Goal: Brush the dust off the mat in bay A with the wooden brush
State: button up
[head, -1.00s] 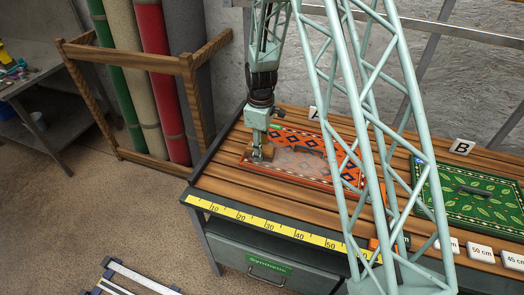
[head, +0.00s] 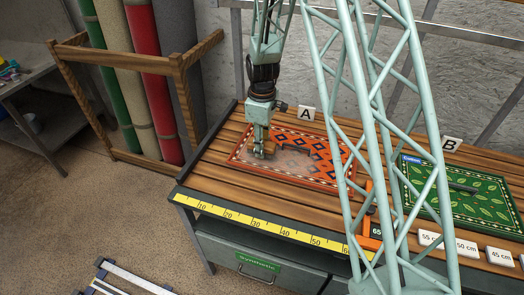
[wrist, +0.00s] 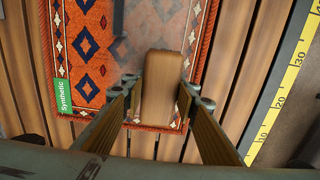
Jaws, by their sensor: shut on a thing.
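In the wrist view my gripper (wrist: 158,95) is shut on the wooden brush (wrist: 163,72), a brown block between the two fingers. The brush sits at the mat's end, over its border; whether the bristles touch is hidden. Greyish dust (head: 293,162) covers part of the mat, and it also shows in the wrist view (wrist: 145,25). The mat's far strip shows clear orange with dark blue diamonds.
A green leaf-patterned mat (head: 462,200) lies by the B sign (head: 452,144), with a dark handled object on it. A yellow ruler (head: 265,230) runs along the slatted table's front edge. White size blocks (head: 467,247) stand front right. Rolled rugs stand in a wooden rack (head: 105,100) at left.

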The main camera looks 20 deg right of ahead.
jog(key=shift+r+p, duration=0.85)
jog(key=shift+r, duration=1.6)
jog(key=s+d+r+p, duration=0.2)
jog(key=s+d+p, duration=0.2)
jog(key=d, duration=0.3)
jog(key=shift+s+d, duration=0.2)
jog(key=shift+s, duration=0.35)
jog(key=shift+f, duration=0.1)
jog(key=shift+f+b, duration=0.7)
jog(key=shift+f, duration=1.25)
